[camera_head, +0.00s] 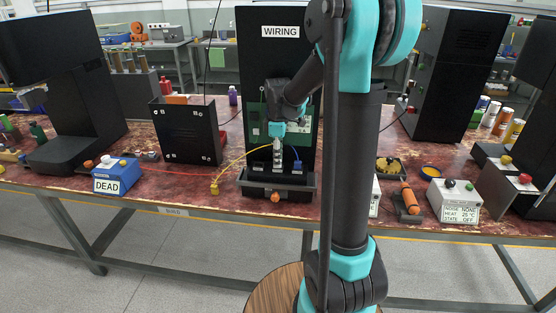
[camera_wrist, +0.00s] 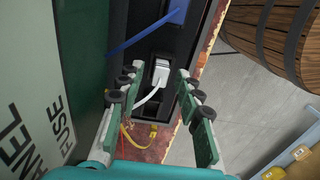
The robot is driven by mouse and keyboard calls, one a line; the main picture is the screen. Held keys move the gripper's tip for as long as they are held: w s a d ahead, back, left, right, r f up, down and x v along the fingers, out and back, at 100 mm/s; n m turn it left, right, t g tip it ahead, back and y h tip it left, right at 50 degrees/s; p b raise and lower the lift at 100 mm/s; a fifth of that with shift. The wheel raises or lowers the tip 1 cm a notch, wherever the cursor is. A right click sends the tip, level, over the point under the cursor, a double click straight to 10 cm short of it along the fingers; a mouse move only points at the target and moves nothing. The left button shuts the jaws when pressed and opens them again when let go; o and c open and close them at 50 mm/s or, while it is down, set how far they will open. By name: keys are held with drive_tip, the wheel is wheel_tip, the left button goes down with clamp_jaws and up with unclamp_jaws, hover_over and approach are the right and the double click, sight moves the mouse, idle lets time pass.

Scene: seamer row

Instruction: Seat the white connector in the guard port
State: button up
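The white connector (camera_wrist: 160,73), with a white cable trailing from it, is at an opening in the black port block (camera_wrist: 152,103) in the wrist view. I cannot tell how deep it sits. My gripper (camera_wrist: 158,80) is open, its two green fingers apart on either side of the connector, with gaps visible on both sides. In the head view my gripper (camera_head: 278,158) points down in front of the WIRING panel (camera_head: 258,60), just above the black block (camera_head: 262,181) at its foot. No label marks the guard port in these frames.
A blue plug (camera_wrist: 179,12) with a blue cable sits beside the white connector. A yellow plug (camera_head: 214,188) on a yellow cable lies left of the block. A blue DEAD box (camera_head: 116,175) and a black panel (camera_head: 187,131) stand left. A wooden barrel (camera_wrist: 272,40) is beyond the table edge.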

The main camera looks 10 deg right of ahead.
wheel_tip(320, 180, up, 11)
drive_tip(key=s+d+f+m+t, duration=0.2)
drive_tip(key=s+f+m, duration=0.5)
drive_tip(key=s+f, duration=0.2)
drive_tip(key=s+d+f+m+t, duration=0.2)
drive_tip(key=s+f+m, duration=0.5)
drive_tip(key=s, duration=0.6)
wheel_tip(320, 180, down, 2)
